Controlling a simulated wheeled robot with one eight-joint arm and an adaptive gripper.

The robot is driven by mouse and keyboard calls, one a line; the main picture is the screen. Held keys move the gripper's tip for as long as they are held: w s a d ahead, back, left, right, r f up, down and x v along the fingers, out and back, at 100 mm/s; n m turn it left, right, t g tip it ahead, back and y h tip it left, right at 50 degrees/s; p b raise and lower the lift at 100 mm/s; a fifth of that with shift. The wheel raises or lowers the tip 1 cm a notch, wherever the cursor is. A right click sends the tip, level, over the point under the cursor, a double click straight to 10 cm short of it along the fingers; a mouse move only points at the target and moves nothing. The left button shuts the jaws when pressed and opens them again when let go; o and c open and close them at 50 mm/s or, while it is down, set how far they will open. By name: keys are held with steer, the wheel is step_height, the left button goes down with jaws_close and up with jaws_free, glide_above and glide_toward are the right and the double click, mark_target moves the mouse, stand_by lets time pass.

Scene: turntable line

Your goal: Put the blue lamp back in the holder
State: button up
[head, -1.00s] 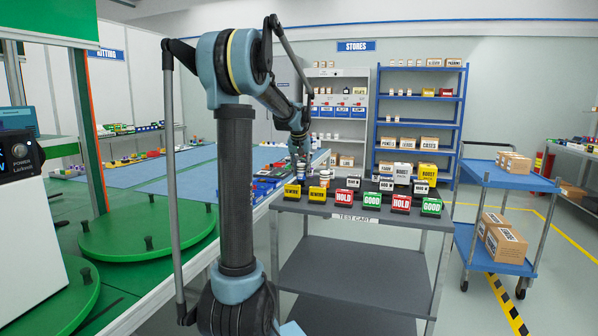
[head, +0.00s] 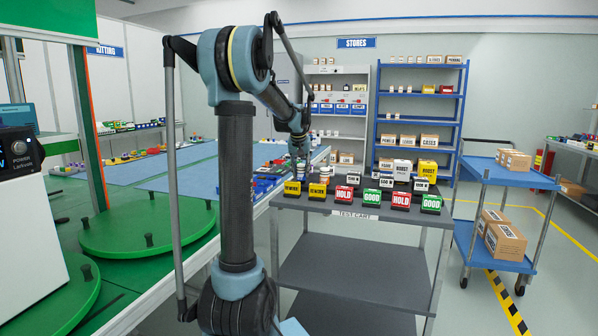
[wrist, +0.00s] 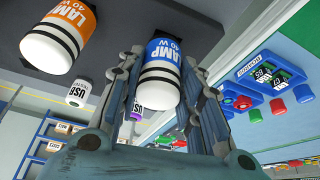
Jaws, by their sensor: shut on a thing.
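The blue lamp (wrist: 160,88) has a blue band lettered LAMP 40 W, black rings and a white end. In the wrist view it sits between the two fingers of my gripper (wrist: 163,72), which is shut on it. In the head view my gripper (head: 299,166) is over the back left corner of the test cart (head: 345,209), close to the yellow REWORK blocks (head: 292,188). The lamp is too small and covered to make out there. I cannot pick out the holder for certain in either view.
An orange lamp (wrist: 58,42) stands close beside the blue one in the wrist view. A small white-ended item (wrist: 78,93) and a purple-banded one (wrist: 133,108) are near. Red HOLD (head: 343,194) and green GOOD blocks (head: 372,197) line the cart's front edge.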

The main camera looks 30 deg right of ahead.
steer(key=shift+f, duration=0.3)
steer(key=o, duration=1.2)
steer(key=v, duration=1.1)
steer(key=shift+s+a+r, duration=0.15)
steer(key=shift+r, duration=0.2)
steer(key=s+a+f+n+y, duration=0.1)
steer(key=s+a+f, duration=0.2)
steer(key=a, duration=0.6)
steer(key=s+a+f+n, duration=0.2)
steer(key=s+a+f, duration=0.2)
steer(key=a, duration=0.6)
steer(key=s+a+f+n+y, duration=0.1)
steer(key=s+a+f, duration=0.2)
steer(key=a, duration=0.6)
steer(key=s+a+f+n, duration=0.1)
steer(key=s+a+f, duration=0.3)
steer(key=s+f, duration=0.2)
steer(key=s+a+f+n, duration=0.2)
steer(key=s+a+f, duration=0.3)
steer(key=f, duration=0.1)
steer(key=s+a+f+n+g+y, duration=0.1)
steer(key=s+a+f, duration=0.4)
steer(key=s+f, duration=0.1)
steer(key=shift+s+a+f, duration=0.25)
steer(key=shift+s+f, duration=0.1)
